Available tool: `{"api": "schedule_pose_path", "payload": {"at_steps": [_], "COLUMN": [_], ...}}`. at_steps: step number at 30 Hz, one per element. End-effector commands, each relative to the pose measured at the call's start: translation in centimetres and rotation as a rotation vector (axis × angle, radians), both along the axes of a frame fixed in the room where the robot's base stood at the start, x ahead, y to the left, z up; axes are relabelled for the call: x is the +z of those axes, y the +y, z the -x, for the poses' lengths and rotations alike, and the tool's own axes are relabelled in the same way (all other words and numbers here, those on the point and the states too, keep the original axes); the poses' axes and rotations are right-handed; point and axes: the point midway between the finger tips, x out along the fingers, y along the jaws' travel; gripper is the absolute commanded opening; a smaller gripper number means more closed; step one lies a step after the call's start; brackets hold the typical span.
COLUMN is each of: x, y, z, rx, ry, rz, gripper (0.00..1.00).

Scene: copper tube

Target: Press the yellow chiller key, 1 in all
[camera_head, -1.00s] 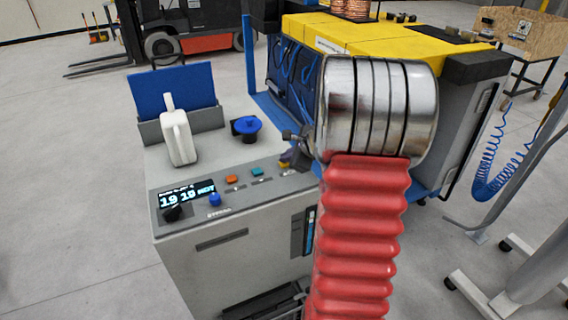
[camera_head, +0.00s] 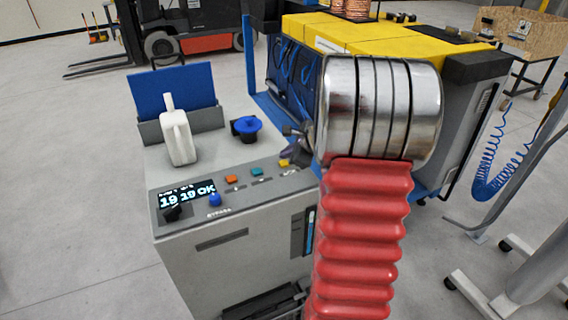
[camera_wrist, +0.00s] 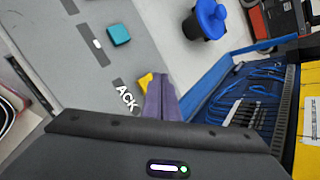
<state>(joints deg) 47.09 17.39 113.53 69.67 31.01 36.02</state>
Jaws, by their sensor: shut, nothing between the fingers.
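The yellow key (camera_head: 284,163) sits at the right end of the key row on the grey chiller's (camera_head: 225,262) sloped panel. In the wrist view the yellow key (camera_wrist: 145,81) shows beside the "ACK" label, partly covered by my fingers. My gripper (camera_head: 297,154) is shut and empty, just above and right of the key in the head view. Its fingers (camera_wrist: 160,90) also show in the wrist view. I cannot tell whether they touch the key. The chiller display (camera_head: 186,194) reads "19 19 OK".
An orange key (camera_head: 231,179) and a teal key (camera_head: 257,171) are left of the yellow one. A white jug (camera_head: 180,143) and a blue cap (camera_head: 247,126) are on top. A yellow-topped machine (camera_head: 365,38) stands behind.

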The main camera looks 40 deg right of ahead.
Motion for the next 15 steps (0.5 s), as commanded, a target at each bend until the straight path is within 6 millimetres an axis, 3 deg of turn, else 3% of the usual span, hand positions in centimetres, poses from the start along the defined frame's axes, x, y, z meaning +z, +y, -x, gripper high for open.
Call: {"api": "schedule_pose_path", "payload": {"at_steps": [8,15], "x": [0.1,1.5], "y": [0.0,0.0], "z": [0.0,0.0], "rx": [-0.001,0.001], "ry": [-0.001,-0.001], "rz": [0.001,0.002], "gripper": [0.00,0.00]}}
